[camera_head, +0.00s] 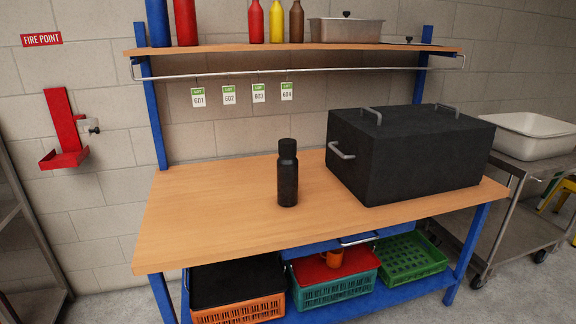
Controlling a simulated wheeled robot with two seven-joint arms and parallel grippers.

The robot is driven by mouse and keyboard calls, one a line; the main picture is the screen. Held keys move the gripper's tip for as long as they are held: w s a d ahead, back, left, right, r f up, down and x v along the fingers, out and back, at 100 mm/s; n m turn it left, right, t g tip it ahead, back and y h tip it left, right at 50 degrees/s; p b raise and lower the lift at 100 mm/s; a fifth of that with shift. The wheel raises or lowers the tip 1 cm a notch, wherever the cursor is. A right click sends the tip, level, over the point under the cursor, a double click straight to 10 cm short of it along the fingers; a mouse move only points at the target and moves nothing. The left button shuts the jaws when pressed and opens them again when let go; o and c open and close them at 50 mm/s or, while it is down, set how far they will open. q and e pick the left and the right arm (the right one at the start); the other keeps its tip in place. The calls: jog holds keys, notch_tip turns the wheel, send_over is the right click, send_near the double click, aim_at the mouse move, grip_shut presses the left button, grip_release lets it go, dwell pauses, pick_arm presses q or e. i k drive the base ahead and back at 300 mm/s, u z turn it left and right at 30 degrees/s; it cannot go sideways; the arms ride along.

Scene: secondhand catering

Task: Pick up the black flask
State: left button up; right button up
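The black flask (288,176) stands upright on the wooden top of the workbench (215,215), near the middle of the bench. It is a dark cylinder with a narrower neck and a cap. Nothing covers it, and bare wood lies around it. Neither of my grippers shows in the head view.
A large black box (405,155) with metal handles stands right of the flask. A shelf (230,50) with bottles and a steel pan (345,30) runs above the back. Crates (330,285) sit below. A trolley (520,180) stands at right. The bench's left side is clear.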

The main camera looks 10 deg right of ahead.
aim_at(287, 167)
jog(key=k, duration=0.55)
jog(key=u, duration=0.65)
jog(key=i, duration=1.75)
jog(key=z, duration=0.45)
